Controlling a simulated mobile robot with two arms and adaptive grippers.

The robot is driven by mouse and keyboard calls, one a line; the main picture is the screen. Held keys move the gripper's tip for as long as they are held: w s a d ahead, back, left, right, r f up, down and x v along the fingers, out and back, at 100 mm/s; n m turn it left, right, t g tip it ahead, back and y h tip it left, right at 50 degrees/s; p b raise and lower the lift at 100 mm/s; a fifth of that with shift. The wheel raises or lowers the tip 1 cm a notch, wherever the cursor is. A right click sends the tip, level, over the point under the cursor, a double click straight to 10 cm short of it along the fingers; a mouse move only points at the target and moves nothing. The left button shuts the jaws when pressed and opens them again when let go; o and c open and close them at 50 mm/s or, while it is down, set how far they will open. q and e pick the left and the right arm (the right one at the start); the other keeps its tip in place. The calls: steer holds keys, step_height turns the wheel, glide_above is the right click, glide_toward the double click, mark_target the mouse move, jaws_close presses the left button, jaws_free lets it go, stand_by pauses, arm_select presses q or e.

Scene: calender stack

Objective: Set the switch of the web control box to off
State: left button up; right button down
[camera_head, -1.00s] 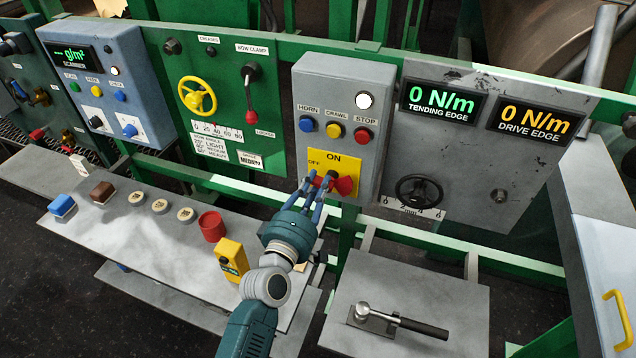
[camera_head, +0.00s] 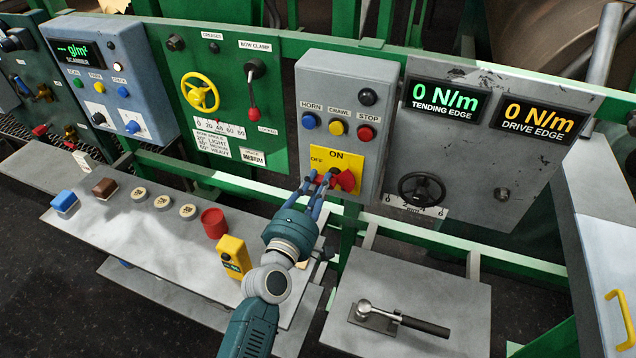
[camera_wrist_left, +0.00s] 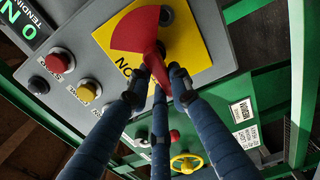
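The web control box (camera_head: 342,82) is a grey box with a lamp, three push buttons and a yellow ON/OFF plate (camera_head: 350,158). Its lamp (camera_head: 367,96) is dark. The red switch handle (camera_head: 346,180) sits on the plate, partly hidden by my fingers, so its exact angle against the OFF mark is hard to tell. My left gripper (camera_head: 322,180) is at the handle. In the left wrist view the fingers (camera_wrist_left: 160,76) close in on both sides of the narrow part of the red handle (camera_wrist_left: 137,32). My right gripper is not in view.
Blue HORN, yellow CRAWL and red STOP buttons (camera_head: 366,133) sit just above the plate. A black handwheel (camera_head: 421,189) is to the right. A grey shelf below holds a red cup (camera_head: 214,223) and a yellow device (camera_head: 233,257). A lever (camera_head: 402,319) lies lower right.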

arm_select(q)
steer(key=o, duration=0.5)
steer(key=shift+f, duration=0.2)
steer(key=shift+c, duration=0.2)
steer(key=shift+s, duration=0.1)
steer(key=v, duration=1.2)
